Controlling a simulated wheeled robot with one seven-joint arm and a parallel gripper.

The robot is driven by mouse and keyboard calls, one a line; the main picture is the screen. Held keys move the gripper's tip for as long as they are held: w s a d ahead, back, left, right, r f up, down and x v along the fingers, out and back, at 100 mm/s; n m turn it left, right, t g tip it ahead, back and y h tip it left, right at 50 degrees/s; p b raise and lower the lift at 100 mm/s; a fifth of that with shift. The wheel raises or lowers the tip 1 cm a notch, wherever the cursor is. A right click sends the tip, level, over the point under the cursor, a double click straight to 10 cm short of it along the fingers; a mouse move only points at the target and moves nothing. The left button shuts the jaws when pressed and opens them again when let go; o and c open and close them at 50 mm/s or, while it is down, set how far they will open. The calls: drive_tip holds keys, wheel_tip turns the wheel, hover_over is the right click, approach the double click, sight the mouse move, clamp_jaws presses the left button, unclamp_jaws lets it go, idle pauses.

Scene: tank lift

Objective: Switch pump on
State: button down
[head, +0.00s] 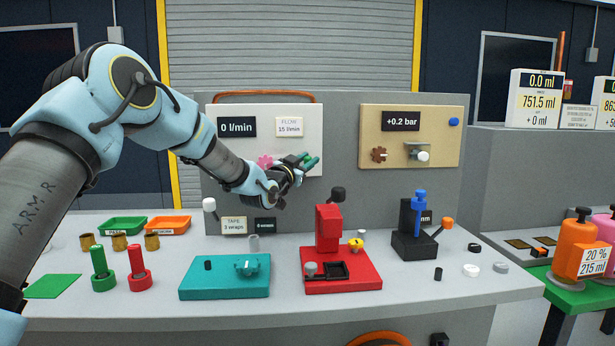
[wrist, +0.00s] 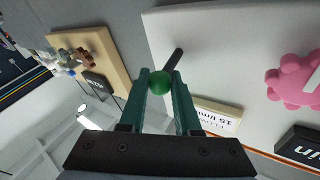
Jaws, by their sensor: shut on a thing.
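A small lever with a green ball knob (wrist: 160,82) and a dark stem (wrist: 173,60) stands out from the white panel (head: 240,112). My gripper (wrist: 160,80) is shut on the green knob, with one finger on each side. In the head view my gripper (head: 310,161) is at the right part of the white panel, and its fingers hide the knob. The panel carries a display (head: 237,127) reading 0 l/min, a label (head: 290,127) reading FLOW 15 l/min, and a pink handwheel (head: 265,161) left of my gripper. The wrist view also shows the pink handwheel (wrist: 293,80).
Right of the white panel is a tan panel (head: 432,121) with a +0.2 bar display (head: 401,121) and a brown handwheel (head: 379,154). Below, the grey bench holds a teal fixture (head: 225,284), a red press (head: 328,230) and a black stand (head: 408,240).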

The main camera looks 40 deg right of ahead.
wheel_tip(320, 180, down, 3)
drive_tip(key=m+g+h+b, duration=0.1)
drive_tip(key=m+h+b, duration=0.3)
drive_tip(key=b, duration=1.1)
drive_tip(key=shift+f, duration=0.2)
drive_tip(key=shift+m+g+h+b, duration=0.3)
drive_tip(key=shift+b, duration=0.45)
drive_tip(key=shift+r, duration=0.1)
drive_tip(key=c, duration=0.6)
unclamp_jaws()
drive_tip(key=shift+r, duration=0.1)
drive_tip(key=shift+c, duration=0.2)
